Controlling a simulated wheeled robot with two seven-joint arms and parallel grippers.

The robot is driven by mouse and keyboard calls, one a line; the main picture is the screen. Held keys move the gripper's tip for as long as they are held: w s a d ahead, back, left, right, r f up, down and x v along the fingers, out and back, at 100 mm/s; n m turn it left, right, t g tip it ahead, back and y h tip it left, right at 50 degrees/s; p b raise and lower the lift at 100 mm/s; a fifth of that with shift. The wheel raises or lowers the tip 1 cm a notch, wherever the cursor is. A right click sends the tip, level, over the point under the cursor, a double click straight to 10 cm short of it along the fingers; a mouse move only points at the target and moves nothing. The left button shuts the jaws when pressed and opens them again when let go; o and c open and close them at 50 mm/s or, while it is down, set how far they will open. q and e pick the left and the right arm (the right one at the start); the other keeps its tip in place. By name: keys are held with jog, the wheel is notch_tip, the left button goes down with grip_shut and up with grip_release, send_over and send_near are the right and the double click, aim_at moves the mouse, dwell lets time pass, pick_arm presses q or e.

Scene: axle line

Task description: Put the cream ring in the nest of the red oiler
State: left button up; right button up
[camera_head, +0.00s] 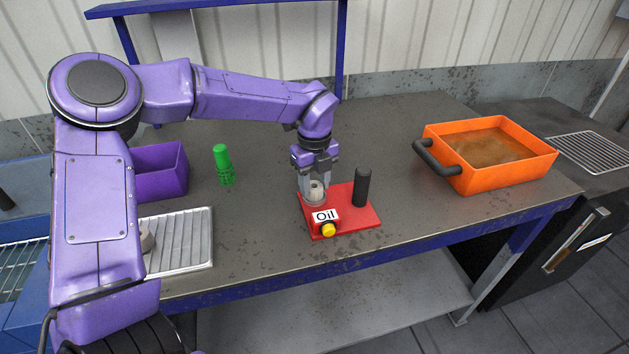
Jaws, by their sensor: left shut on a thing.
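The red oiler (352,214) sits on the workbench, a flat red base with an "Oil" label, a yellow button (328,230) and an upright black post (362,188). My left gripper (316,190) points down over the rear left part of the oiler. It is shut on the cream ring (316,193), a small pale piece between the fingertips. The ring is low at the oiler's nest, which the fingers mostly hide. I cannot tell whether the ring rests in the nest or is just above it. My right gripper is out of view.
A metal tray (190,240) at the left holds a greyish round part (147,237), partly behind my arm. A purple bin (162,170) and a green bottle-like item (223,165) stand behind. An orange pan of brown liquid (500,178) stands right. The bench between is clear.

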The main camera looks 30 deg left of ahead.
aim_at(314, 186)
pick_arm(q)
jog(key=shift+s+d+f, duration=0.1)
jog(key=shift+f, duration=0.05)
jog(key=o, duration=1)
notch_tip(314, 186, up, 12)
jog(key=shift+r+b, duration=0.25)
jog(key=shift+b, duration=0.1)
